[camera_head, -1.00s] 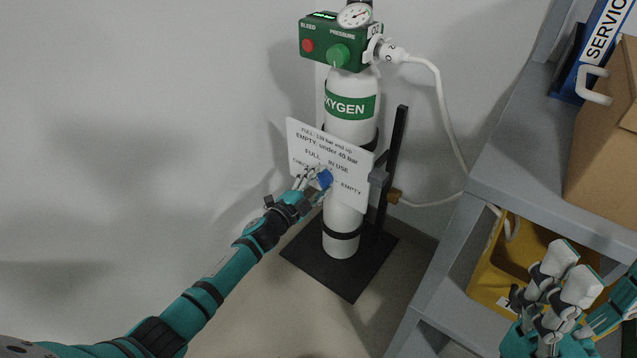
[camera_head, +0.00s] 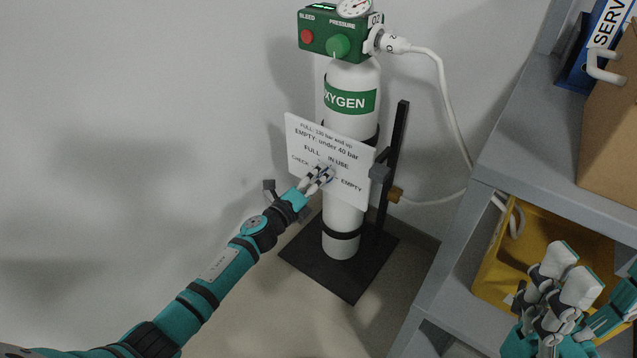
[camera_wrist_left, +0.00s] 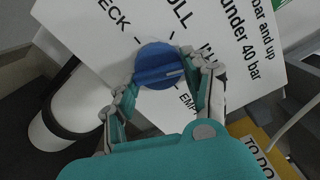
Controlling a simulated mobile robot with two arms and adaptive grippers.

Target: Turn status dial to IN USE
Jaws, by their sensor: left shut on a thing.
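The status dial is a blue round knob (camera_wrist_left: 156,62) on a white sign plate (camera_head: 306,139) fixed in front of the oxygen cylinder (camera_head: 349,102). In the wrist view its white pointer line aims right, between the IN USE and EMPTY labels; which is nearer I cannot tell exactly. My left gripper (camera_head: 322,175) is shut on the dial, with one finger on each side in the wrist view (camera_wrist_left: 160,80). In the head view the fingers mostly hide the dial. My right gripper (camera_head: 571,272) hangs empty at the lower right; its opening is unclear.
A green regulator box (camera_head: 334,35) with gauge, red button and green knob tops the cylinder. A white hose (camera_head: 446,105) runs down beside it. A black stand post (camera_head: 394,150) is close right. A grey shelf (camera_head: 520,150) carries a cardboard box (camera_head: 612,135) and yellow bin (camera_head: 520,235).

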